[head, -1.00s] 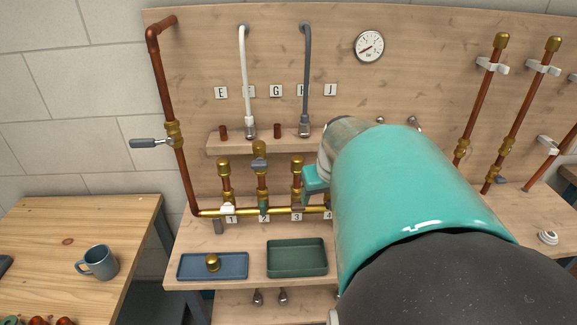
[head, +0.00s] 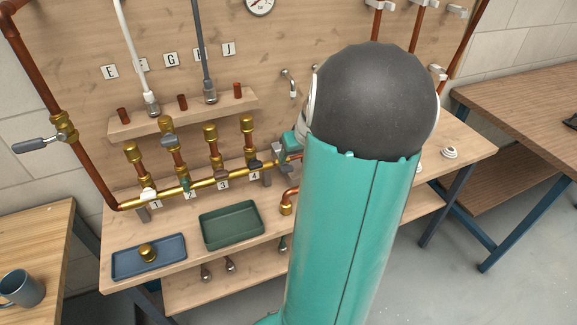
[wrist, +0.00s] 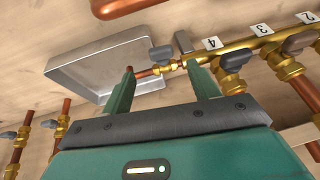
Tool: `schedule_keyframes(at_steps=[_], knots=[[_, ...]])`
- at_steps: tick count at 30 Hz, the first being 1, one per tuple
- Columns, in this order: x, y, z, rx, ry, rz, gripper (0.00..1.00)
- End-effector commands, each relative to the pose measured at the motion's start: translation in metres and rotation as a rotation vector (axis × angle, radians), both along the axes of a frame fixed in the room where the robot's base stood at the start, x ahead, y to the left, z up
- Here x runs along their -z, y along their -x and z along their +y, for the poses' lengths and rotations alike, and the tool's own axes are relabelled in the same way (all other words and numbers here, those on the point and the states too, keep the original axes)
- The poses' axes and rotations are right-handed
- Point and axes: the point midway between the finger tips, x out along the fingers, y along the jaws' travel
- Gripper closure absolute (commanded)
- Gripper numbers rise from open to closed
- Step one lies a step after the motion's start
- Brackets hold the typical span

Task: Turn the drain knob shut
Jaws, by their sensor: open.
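The drain knob (wrist: 163,55) is a small dark grey lever at the end of the brass manifold (wrist: 262,40), past valve 4. A short copper outlet (wrist: 143,72) runs on from it over a shallow grey metal tray (wrist: 75,75). My gripper (wrist: 160,70) is open in the wrist view. Its two teal fingers stand on either side of the outlet and knob area; contact cannot be told. In the head view my gripper (head: 292,143) is by the right end of the manifold, and the drain knob is not clearly visible there.
Valve 4 has a dark lever (wrist: 232,60) close beside the right finger. Copper risers with brass caps (head: 211,130) stand along the manifold. A blue tray (head: 122,266) and a green tray (head: 230,243) sit on the bench. A copper elbow (head: 288,200) rises near my arm.

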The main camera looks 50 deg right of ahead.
Motion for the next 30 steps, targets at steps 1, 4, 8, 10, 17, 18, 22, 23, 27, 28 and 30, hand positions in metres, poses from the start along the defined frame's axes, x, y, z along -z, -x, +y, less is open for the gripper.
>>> schedule_keyframes(at_steps=[1,4,8,10,17,18,22,23,27,28,30], knots=[[0.011,-0.004,0.000,-0.002,-0.005,0.001,0.40],[0.029,-0.012,-0.002,-0.003,-0.004,0.001,0.40],[0.048,-0.020,-0.005,-0.003,-0.002,0.000,0.40],[0.056,-0.024,-0.006,-0.001,-0.003,-0.001,0.40],[0.065,-0.028,-0.008,-0.001,0.000,0.000,0.40],[0.065,-0.028,-0.008,-0.001,0.000,0.000,0.40],[0.065,-0.028,-0.008,-0.001,0.001,-0.001,0.40],[0.065,-0.028,-0.008,-0.001,0.001,-0.001,0.44],[0.065,-0.028,-0.008,0.000,0.001,-0.001,0.71],[0.065,-0.028,-0.008,0.000,0.001,-0.001,0.77],[0.064,-0.028,-0.008,0.000,0.001,-0.001,0.85]])
